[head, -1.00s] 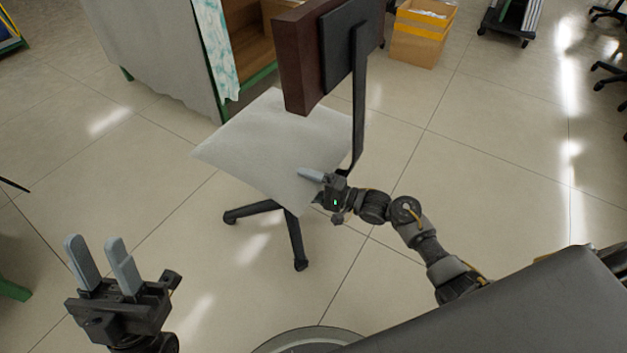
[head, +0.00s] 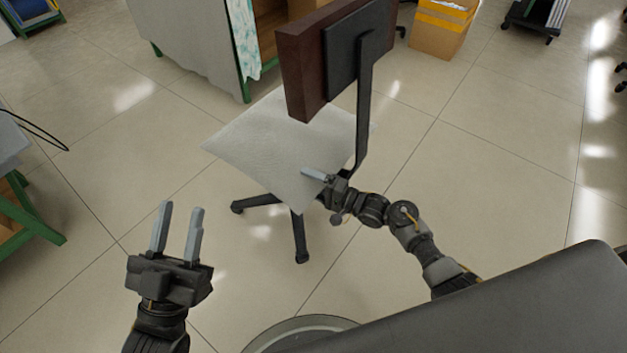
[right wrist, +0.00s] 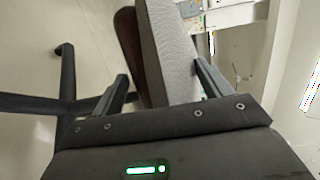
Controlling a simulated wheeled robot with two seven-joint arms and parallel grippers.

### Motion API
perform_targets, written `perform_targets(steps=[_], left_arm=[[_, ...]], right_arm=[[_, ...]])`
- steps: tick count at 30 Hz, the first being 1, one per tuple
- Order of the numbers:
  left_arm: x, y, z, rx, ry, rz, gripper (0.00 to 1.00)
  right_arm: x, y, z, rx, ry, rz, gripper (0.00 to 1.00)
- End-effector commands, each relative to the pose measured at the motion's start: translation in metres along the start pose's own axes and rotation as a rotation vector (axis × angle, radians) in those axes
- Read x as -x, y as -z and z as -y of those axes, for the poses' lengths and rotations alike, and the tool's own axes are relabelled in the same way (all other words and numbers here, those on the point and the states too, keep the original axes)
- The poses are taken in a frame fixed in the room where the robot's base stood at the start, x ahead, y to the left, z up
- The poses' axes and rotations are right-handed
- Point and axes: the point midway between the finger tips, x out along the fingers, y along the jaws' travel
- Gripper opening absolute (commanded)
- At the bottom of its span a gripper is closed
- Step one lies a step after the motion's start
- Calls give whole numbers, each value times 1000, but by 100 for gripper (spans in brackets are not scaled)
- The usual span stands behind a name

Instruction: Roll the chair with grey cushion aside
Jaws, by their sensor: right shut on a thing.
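The chair has a light grey cushion (head: 270,140), a dark brown backrest (head: 305,65) on a black upright bar, and a black star base (head: 299,240). It stands upright on the floor in the middle of the head view. My right gripper (head: 318,177) is shut on the cushion's near right edge. In the right wrist view, the grey cushion (right wrist: 168,50) stands between the two fingers, with a black base leg (right wrist: 35,103) to the left. My left gripper (head: 178,228) is open and empty, in front and to the left of the chair, apart from it.
A grey-covered cabinet (head: 195,45) with green legs stands behind the chair at the left. A green-framed table (head: 35,215) is at the left edge. A cardboard box (head: 437,32) and a dark cart (head: 530,18) are at the back.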

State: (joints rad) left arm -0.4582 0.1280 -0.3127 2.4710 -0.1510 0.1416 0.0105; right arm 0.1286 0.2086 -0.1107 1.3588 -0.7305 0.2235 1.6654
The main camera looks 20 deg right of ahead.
Motion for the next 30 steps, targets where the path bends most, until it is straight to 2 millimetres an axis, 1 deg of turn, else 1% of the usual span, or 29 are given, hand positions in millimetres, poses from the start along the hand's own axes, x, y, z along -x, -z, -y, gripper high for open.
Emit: perform_targets(steps=[6, 16, 17, 21, 22, 30], left_arm=[[0, -4, -3, 3, -8, 41, 36], [0, -5, -3, 3, -9, 48, 36], [0, -5, -3, 3, -9, 48, 36], [0, -5, -3, 3, -9, 48, 36], [0, -5, -3, 3, -9, 48, 36], [-1, -4, -3, 3, -10, 48, 36]], right_arm=[[2, 0, -1, 0, -3, -8, 6], [4, 1, -1, 0, -3, -13, 6], [4, 1, -1, 0, -3, -13, 78], [3, 1, -1, 0, -2, -12, 97], [2, 0, -1, 0, -2, -11, 100], [3, 0, 0, 0, -1, -9, 100]])
